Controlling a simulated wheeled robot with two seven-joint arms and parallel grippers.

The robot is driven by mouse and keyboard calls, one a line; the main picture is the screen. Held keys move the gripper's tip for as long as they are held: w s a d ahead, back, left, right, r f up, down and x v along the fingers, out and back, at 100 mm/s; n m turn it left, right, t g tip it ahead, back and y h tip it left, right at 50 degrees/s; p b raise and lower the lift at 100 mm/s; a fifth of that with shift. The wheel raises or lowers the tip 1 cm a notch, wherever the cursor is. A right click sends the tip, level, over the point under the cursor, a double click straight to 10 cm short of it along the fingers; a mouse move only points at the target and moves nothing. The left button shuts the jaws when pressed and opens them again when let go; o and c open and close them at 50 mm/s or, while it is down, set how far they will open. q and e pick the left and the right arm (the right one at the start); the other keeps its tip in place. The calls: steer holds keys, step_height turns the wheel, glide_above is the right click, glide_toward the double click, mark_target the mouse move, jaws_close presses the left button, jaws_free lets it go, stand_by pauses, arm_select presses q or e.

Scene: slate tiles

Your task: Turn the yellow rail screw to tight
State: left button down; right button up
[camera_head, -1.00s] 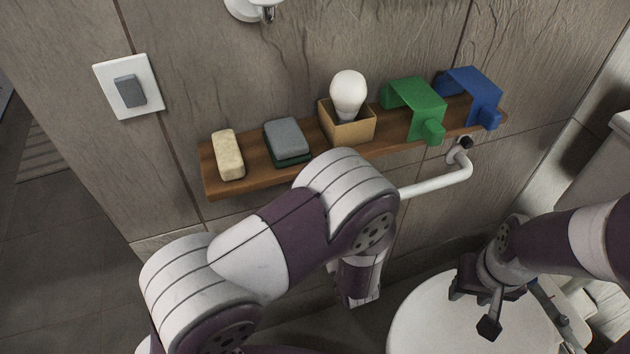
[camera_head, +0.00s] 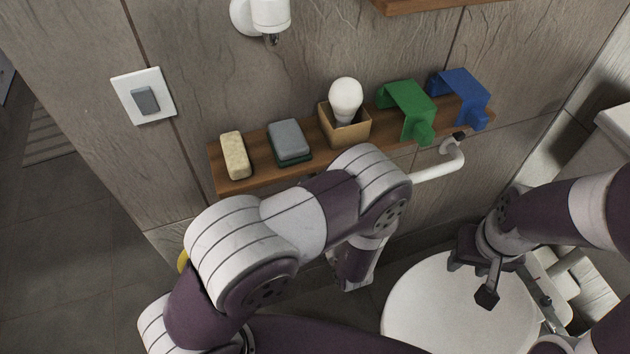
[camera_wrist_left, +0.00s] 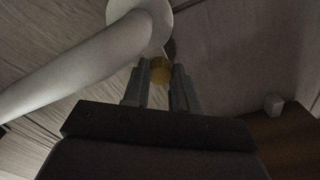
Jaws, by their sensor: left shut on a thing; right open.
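The yellow screw (camera_wrist_left: 160,70) shows in the left wrist view beside the round mount of the white rail (camera_wrist_left: 75,72). My left gripper (camera_wrist_left: 158,84) is shut on it, one finger on each side. Any mark of how tight it is cannot be made out. In the head view the rail (camera_head: 438,170) shows only at its right end, with a black screw (camera_head: 459,137); my left arm hides the rest and my left fingers. My right gripper (camera_head: 473,278) is open and empty above the white round lid (camera_head: 455,318).
A wooden shelf (camera_head: 265,170) above the rail holds soap, a grey sponge, a bulb in a box, and green and blue holders. A yellow patch (camera_head: 182,262) shows behind my left arm; I cannot tell what it is. A wall switch (camera_head: 145,98) is at left.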

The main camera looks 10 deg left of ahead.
stand_by(0.5)
arm_select(q)
steer(key=c, duration=1.2)
jaws_free()
steer(key=shift+o, duration=0.2)
arm_select(e)
steer(key=shift+r, duration=0.1)
